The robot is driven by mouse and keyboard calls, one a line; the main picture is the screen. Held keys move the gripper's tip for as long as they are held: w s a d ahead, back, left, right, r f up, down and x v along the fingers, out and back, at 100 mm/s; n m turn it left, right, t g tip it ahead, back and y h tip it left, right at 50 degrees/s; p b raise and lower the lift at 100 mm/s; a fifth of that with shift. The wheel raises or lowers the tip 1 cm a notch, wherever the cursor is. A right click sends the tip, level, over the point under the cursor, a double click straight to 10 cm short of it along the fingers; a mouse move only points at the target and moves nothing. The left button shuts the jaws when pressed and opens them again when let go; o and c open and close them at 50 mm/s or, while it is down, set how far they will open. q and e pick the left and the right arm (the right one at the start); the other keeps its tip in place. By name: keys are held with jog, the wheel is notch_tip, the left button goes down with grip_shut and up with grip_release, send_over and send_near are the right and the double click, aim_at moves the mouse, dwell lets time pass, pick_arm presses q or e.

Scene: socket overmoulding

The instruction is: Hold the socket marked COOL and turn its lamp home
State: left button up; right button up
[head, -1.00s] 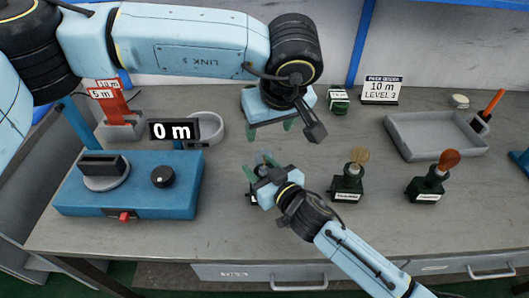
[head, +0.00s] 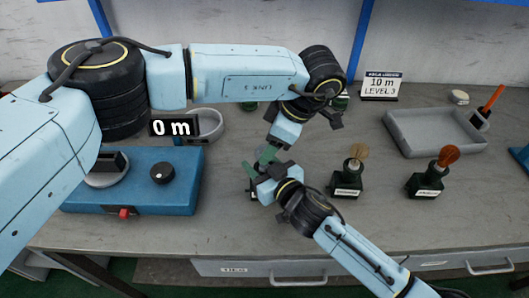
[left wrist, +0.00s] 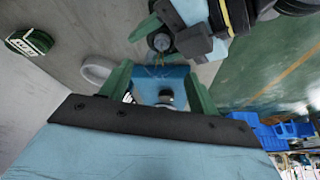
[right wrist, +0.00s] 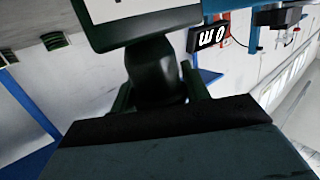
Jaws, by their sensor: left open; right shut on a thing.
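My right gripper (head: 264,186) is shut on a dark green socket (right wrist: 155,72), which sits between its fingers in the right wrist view. A pale label plate on that socket is cut off, so I cannot read it. In the head view my grippers mostly hide this socket. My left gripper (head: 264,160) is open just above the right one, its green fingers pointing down. In the left wrist view the fingers (left wrist: 160,88) are apart, with the held socket (left wrist: 160,42) beyond them. I cannot tell whether the lamp's glass is between them.
Two dark sockets, one with an amber lamp (head: 357,152) and one with an orange lamp (head: 448,157), stand to the right. A grey tray (head: 400,142) is behind them. A blue box (head: 185,190) with a knob stands left, below a "0 m" display (head: 174,127).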

pick_arm(q)
jog(key=x, duration=0.5)
jog(key=c, duration=1)
